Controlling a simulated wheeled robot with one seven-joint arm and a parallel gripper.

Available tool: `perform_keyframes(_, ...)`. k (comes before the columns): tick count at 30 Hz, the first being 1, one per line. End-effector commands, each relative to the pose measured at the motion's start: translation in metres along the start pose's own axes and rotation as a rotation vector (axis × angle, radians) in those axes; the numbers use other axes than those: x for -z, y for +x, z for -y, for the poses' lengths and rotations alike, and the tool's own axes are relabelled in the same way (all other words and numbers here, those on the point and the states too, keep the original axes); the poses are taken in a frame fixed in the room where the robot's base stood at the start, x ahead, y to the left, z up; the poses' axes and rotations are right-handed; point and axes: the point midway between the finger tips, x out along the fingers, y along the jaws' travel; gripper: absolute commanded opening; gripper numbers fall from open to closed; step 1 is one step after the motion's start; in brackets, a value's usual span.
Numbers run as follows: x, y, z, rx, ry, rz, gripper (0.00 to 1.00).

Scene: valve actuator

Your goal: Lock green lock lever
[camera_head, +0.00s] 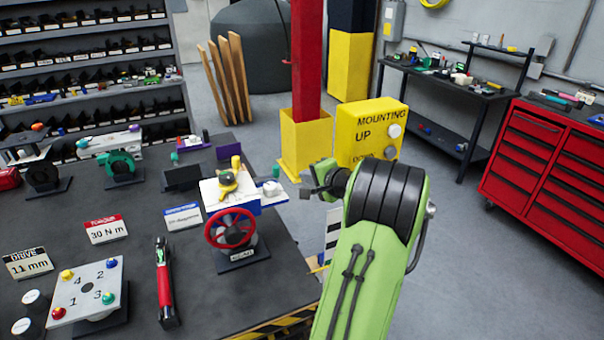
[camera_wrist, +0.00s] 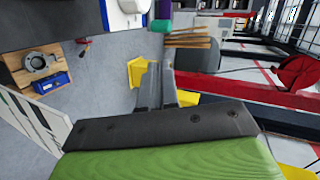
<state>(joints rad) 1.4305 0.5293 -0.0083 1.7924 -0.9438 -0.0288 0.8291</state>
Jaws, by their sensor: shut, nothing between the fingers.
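The valve actuator (camera_head: 242,197) stands on the dark table, white and blue with a red handwheel (camera_head: 230,228) at its front. A yellow lever (camera_head: 228,186) sits on its top, with a small green part (camera_head: 231,177) just behind it. I cannot tell for sure whether this green part is the lock lever. My gripper (camera_head: 310,187) is in the air to the right of the actuator, apart from it. The fingers also show in the wrist view (camera_wrist: 158,70), close together and empty. The actuator's lever is not clearly seen in the wrist view.
A red column in a yellow base (camera_head: 305,145) and a yellow box (camera_head: 370,133) stand behind my gripper. A numbered plate (camera_head: 88,288) and a red-and-black tool (camera_head: 163,285) lie on the table (camera_head: 205,290). A red tool cabinet (camera_head: 550,165) is at the right.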

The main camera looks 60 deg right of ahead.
Motion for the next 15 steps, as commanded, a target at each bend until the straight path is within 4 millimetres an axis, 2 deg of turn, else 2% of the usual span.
perform_keyframes(4, -0.002, 0.008, 0.017, -0.212, -0.280, 0.063, 0.00)
perform_keyframes(7, 0.003, 0.004, 0.030, -0.363, -0.433, 0.085, 0.00)
perform_keyframes(11, 0.006, -0.007, 0.046, -0.494, -0.535, 0.099, 0.00)
perform_keyframes(15, 0.007, -0.013, 0.050, -0.544, -0.563, 0.107, 0.00)
